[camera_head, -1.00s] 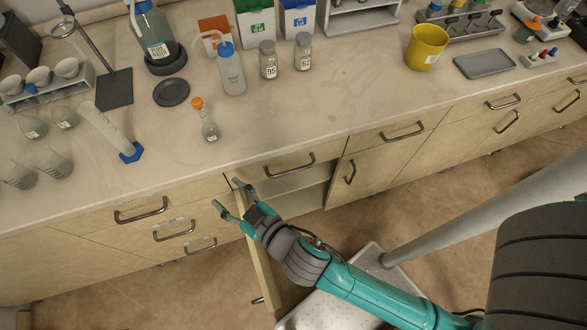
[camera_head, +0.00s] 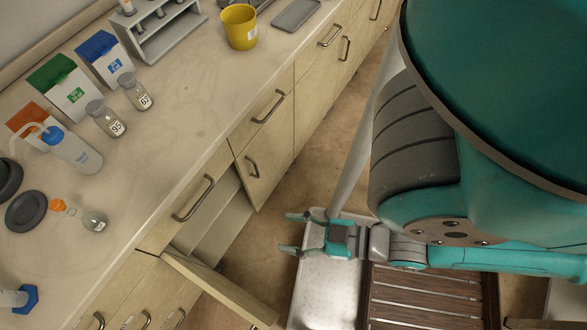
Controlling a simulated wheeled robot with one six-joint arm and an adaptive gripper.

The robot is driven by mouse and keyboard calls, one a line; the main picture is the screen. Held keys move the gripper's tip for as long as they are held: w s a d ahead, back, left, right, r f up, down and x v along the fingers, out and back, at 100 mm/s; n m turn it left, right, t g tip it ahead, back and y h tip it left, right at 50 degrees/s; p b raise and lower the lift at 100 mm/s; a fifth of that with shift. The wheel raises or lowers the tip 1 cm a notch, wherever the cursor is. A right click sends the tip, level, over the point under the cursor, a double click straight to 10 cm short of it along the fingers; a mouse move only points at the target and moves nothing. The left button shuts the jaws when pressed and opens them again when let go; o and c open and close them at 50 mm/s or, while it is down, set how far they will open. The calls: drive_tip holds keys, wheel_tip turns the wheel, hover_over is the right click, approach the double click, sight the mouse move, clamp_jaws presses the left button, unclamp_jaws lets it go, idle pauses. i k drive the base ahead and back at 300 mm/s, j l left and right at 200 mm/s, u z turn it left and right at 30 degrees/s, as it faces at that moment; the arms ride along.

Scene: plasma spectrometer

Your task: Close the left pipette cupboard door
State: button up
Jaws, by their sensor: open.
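The left cupboard door (camera_head: 220,288) stands open, a pale wood panel seen from above, sticking out from the counter at the lower left. Its lower part and handle are hidden. Behind it the cupboard interior (camera_head: 215,215) shows pale shelves. My gripper (camera_head: 291,232) is open and empty, its two fingers pointing left toward the cupboard opening. It is right of the door, apart from it, in front of the opening.
The right cupboard door (camera_head: 262,165) with a dark handle borders the opening; whether it is fully shut I cannot tell. A drawer (camera_head: 190,210) sits above the opening. The counter (camera_head: 170,140) holds bottles, boxes and a yellow beaker (camera_head: 239,27). Brown floor (camera_head: 270,250) lies between door and gripper.

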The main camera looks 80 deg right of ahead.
sight(262, 317)
drive_tip(key=k+j+z, duration=0.2)
drive_tip(key=k+j, duration=0.2)
drive_tip(key=j, duration=0.35)
drive_tip(key=k+j+z, duration=0.25)
drive_tip(key=k+j, duration=0.2)
drive_tip(key=j, duration=0.3)
drive_tip(key=k+j+z, duration=0.2)
drive_tip(key=k+j, duration=0.3)
drive_tip(key=j, duration=0.1)
